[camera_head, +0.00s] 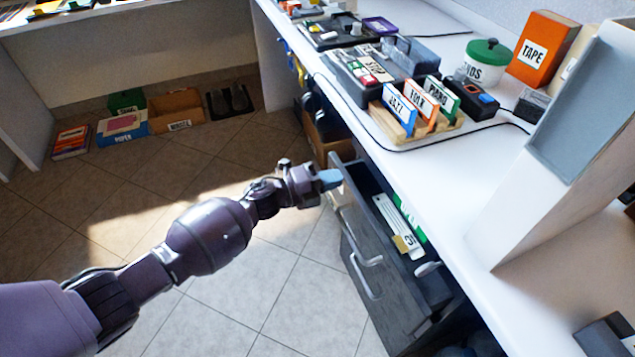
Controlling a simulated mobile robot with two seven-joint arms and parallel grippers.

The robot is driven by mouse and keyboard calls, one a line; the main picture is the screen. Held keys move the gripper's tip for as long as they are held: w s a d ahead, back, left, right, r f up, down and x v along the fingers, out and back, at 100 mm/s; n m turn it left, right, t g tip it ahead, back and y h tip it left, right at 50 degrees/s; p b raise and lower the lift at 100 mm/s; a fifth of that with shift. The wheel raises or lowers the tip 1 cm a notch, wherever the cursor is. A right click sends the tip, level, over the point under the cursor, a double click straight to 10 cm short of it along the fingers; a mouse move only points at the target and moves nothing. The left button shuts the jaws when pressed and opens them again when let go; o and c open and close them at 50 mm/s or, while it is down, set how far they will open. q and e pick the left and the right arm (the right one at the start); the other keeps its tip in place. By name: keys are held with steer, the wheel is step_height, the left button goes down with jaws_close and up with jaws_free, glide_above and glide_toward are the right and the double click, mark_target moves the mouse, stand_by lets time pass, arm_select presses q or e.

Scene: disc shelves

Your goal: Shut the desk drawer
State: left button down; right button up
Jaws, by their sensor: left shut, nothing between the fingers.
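The desk drawer (351,205) is the top one of a dark grey cabinet under the white desk. It stands pulled out, and I see into it from above. A white label strip (392,222), a green item (408,216) and a small yellowish piece (402,244) lie inside. My left gripper (331,179) is shut and empty, with its light blue tips at the upper far corner of the drawer front. I cannot tell whether they touch it. My right gripper is not in view.
The white desk (470,190) overhangs the drawer on the right. On it are upright divider cards (418,107), an orange TAPE box (543,48) and a green-lidded jar (488,62). Boxes (122,128) stand by the far wall. The tiled floor (225,290) left of the cabinet is clear.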

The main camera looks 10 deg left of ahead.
arm_select(q)
steer(key=shift+x, duration=0.95)
